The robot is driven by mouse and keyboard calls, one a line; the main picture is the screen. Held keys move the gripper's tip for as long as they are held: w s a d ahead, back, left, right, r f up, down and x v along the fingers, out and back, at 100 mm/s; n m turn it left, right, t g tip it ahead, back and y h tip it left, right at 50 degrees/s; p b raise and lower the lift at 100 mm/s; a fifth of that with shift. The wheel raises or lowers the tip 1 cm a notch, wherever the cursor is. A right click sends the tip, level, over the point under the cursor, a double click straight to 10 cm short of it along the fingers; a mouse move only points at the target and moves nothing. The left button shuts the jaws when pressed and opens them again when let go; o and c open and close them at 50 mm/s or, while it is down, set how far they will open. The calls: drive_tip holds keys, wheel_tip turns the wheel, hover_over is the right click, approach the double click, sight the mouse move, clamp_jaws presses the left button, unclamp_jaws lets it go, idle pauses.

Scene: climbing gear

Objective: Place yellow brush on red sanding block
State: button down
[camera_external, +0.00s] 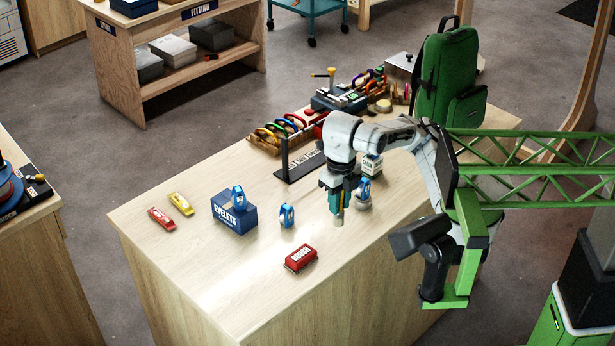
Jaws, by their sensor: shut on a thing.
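The red sanding block (300,258), marked ROUGH, lies flat on the wooden workbench near its front edge. My gripper (340,207) points down above the bench, behind and to the right of the block and apart from it. It is shut on a slim, upright yellowish piece (339,217), which looks like the yellow brush. The fingers hide most of it, and I cannot tell whether its lower end touches the bench. Nothing lies on top of the red block.
A blue EYELETS box (234,214) and a small blue device (287,215) stand left of my gripper. A yellow item (181,204) and a red item (161,218) lie farther left. A green backpack (448,80) stands at the back. The bench around the block is clear.

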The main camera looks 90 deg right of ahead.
drive_tip(key=s, duration=0.4)
hover_over(301, 254)
drive_tip(key=shift+n, duration=0.4)
wheel_tip(301, 254, down, 13)
drive_tip(key=shift+d+r+p, duration=0.1)
drive_tip(key=shift+d+p, duration=0.05)
drive_tip(key=shift+p, duration=0.3)
drive_tip(key=shift+f, duration=0.5)
drive_tip(key=shift+f, duration=0.2)
drive_tip(key=c, duration=1)
unclamp_jaws()
drive_tip(key=shift+o, duration=0.2)
